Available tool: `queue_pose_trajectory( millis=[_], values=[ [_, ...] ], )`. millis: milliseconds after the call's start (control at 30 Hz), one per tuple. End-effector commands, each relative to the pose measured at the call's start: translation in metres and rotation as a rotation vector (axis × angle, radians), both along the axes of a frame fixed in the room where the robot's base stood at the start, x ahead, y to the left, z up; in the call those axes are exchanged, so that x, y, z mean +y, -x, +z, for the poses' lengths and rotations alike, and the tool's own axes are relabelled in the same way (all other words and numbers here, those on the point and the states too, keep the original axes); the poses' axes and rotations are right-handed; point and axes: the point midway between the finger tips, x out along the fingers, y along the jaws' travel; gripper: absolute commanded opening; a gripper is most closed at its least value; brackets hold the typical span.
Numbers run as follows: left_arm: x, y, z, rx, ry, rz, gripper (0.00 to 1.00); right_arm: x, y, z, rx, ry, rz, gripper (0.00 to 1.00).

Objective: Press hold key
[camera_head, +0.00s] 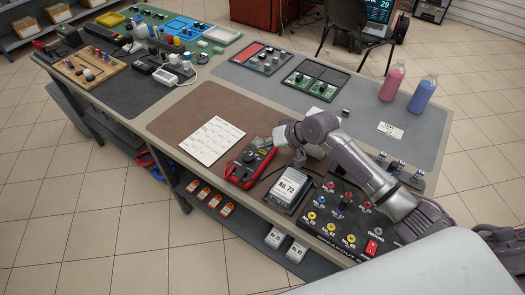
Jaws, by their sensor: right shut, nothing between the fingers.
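A red and black multimeter (238,178) lies on the near part of the bench, on the brown mat. Its individual keys, including the hold key, are too small to make out. My right gripper (262,143) reaches in from the right and is shut and empty. My left gripper is not in view.
A printed sheet (212,141) lies left of the multimeter. Pink (392,82) and blue (422,94) bottles stand at the back right. The brown mat's far part is clear.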

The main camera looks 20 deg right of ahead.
Motion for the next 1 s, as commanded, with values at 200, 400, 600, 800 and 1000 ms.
queue_pose_trajectory(
  millis=[200, 400, 600, 800, 1000],
  values=[
    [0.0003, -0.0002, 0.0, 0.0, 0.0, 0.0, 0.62, 0.0001, 0.0, 0.0001, 0.0, 0.0, 0.0, 0.0],
    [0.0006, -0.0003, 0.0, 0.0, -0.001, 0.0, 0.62, 0.0, 0.0, -0.0008, 0.0, 0.0, 0.0, 0.0],
    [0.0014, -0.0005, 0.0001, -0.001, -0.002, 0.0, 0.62, 0.0001, 0.0003, -0.0071, 0.001, 0.0, 0.001, 0.0],
    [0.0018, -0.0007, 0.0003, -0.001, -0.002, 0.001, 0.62, 0.0001, 0.0002, -0.0085, 0.0, 0.0, 0.0, 0.0],
    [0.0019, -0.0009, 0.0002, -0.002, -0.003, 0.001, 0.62, 0.0, 0.0002, -0.0086, 0.0, 0.0, 0.0, 0.0]
  ],
)
